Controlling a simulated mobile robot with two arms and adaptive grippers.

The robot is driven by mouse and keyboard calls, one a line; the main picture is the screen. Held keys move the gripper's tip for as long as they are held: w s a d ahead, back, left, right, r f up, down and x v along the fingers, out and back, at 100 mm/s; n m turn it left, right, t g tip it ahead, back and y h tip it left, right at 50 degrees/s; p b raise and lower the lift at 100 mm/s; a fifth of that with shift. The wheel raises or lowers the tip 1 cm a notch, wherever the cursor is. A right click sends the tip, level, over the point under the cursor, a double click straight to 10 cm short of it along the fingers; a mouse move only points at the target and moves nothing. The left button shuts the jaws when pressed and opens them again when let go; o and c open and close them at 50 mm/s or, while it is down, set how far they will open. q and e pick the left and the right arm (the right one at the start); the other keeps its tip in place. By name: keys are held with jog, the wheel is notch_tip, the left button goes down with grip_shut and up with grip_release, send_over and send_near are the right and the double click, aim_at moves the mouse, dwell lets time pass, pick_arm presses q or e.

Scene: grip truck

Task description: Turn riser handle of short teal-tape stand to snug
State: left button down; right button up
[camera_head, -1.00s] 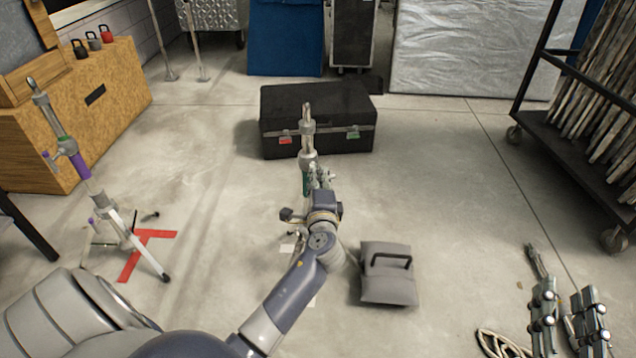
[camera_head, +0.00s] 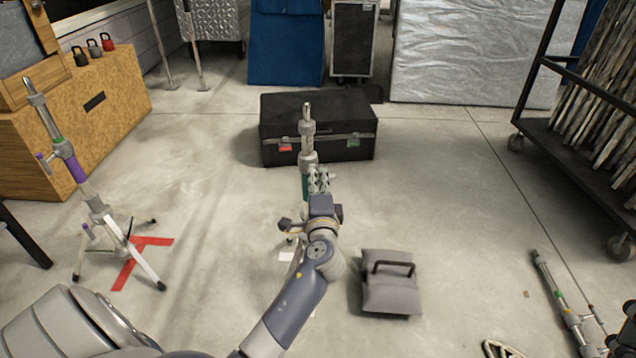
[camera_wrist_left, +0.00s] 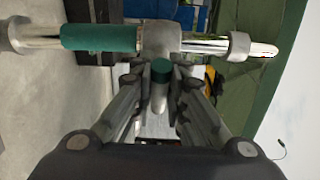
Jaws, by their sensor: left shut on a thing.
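The short teal-tape stand (camera_head: 307,140) stands upright in front of the black case, its teal band partly behind my gripper. It also shows in the left wrist view, lying across the top, with the teal band (camera_wrist_left: 98,37) left of a grey collar. My left gripper (camera_head: 318,180) is shut on the handle. My arm hides most of the stand's base. A dark part of my right gripper (camera_head: 624,332) shows at the right edge, mostly out of frame.
A purple-tape stand (camera_head: 76,170) stands left over a red floor mark (camera_head: 128,272). A grey sandbag (camera_head: 390,292) lies right of my left arm. The black case (camera_head: 350,115) is close behind the teal stand. Another stand (camera_head: 556,295) is at lower right. The centre-right floor is clear.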

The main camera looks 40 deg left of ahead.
dwell(0.4)
pick_arm(q)
jog(key=c, duration=1.6)
grip_release()
jog(key=shift+d, duration=0.1)
jog(key=v, duration=1.2)
